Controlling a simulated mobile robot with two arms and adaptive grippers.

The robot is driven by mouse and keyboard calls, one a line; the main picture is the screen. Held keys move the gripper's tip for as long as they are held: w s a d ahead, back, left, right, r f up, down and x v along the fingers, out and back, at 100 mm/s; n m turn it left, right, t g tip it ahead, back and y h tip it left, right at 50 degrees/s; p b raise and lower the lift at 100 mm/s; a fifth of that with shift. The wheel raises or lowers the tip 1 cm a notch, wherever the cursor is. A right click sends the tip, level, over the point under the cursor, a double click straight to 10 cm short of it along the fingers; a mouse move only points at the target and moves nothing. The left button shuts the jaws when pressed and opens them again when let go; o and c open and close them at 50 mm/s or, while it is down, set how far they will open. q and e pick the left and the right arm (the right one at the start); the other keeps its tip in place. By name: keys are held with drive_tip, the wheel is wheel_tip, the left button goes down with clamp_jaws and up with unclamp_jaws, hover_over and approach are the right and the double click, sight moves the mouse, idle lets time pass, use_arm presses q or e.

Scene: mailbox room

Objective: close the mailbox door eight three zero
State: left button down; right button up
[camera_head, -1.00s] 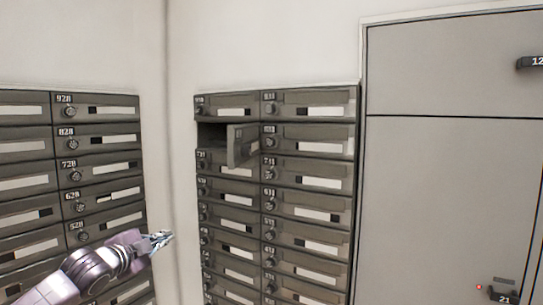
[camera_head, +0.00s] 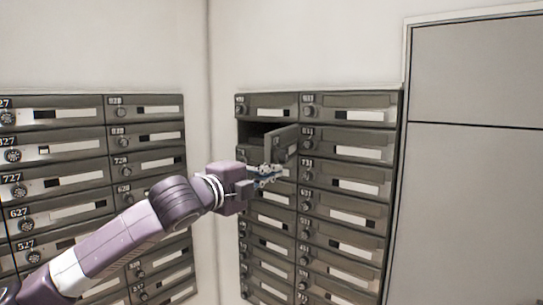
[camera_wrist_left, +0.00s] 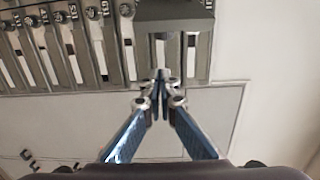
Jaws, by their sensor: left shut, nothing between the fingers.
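The open mailbox door (camera_head: 284,145) stands out from the left column of the right-hand mailbox bank, in the second row from the top. Its number is not readable. The dark opening (camera_head: 256,129) of its box shows to the left of the door. My left gripper (camera_head: 277,172) is just below the door in the head view, shut and empty. Whether it touches the door cannot be told. The wrist view shows the closed fingertips (camera_wrist_left: 161,76) in front of a grey panel (camera_wrist_left: 173,30), probably the door. My right gripper is not in view.
Another mailbox bank (camera_head: 85,125) stands on the left wall, its doors closed. Large grey panels (camera_head: 480,70) are at the right. The pale wall corner (camera_head: 210,120) lies between the banks. Closed doors surround the open one.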

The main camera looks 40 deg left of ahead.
use_arm(q)
drive_tip(key=w+a+p, duration=0.1)
drive_tip(key=w+a, duration=0.1)
drive_tip(key=w+a+p, duration=0.1)
drive_tip(key=w+p, duration=0.1)
drive_tip(key=shift+w+a+p, duration=0.25)
drive_tip(key=shift+a+p, duration=0.05)
drive_tip(key=shift+a, duration=0.05)
drive_tip(key=shift+w, duration=0.1)
idle(0.4)
